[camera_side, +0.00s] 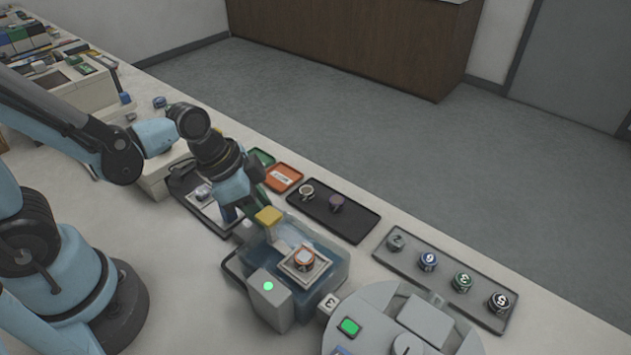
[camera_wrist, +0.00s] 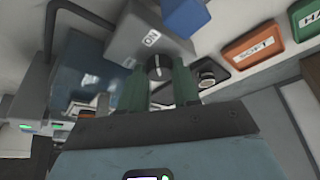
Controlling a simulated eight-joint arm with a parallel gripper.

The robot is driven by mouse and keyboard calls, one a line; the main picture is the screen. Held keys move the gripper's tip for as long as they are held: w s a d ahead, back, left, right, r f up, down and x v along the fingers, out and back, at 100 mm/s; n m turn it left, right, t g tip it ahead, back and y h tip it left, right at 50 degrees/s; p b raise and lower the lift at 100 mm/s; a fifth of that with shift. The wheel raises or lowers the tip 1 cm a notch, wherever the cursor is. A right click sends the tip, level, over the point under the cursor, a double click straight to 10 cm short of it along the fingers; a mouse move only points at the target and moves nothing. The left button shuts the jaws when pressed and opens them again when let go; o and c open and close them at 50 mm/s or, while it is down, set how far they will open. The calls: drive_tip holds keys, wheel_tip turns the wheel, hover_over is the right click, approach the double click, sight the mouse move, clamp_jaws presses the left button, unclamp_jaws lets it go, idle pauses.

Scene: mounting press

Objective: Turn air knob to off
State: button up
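The air knob (camera_wrist: 158,67) is a small dark round knob with a white pointer line, on a grey box (camera_wrist: 125,38) in the wrist view. The pointer line runs toward the printed ON label (camera_wrist: 150,38). My gripper (camera_wrist: 159,75) has its two green fingers on either side of the knob, very close to it. I cannot tell whether they press on it. In the side view my gripper (camera_side: 240,208) reaches down just behind the clear blue press housing, and the knob is hidden there.
The clear blue housing (camera_side: 333,262) holds a light square plate with an orange-rimmed round piece (camera_side: 304,258). An orange tray (camera_side: 284,177), a dark tray (camera_side: 360,224) and a grey tray of numbered pieces (camera_side: 408,257) lie beyond.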

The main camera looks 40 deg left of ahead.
drive_tip(key=shift+d+n+t+y, duration=0.15)
drive_tip(key=shift+n+t+y, duration=0.3)
drive_tip(key=shift+n, duration=1.15)
drive_tip(key=o, duration=0.8)
drive_tip(key=shift+c, duration=0.2)
drive_tip(key=shift+r, duration=0.1)
drive_tip(key=v, duration=1.2)
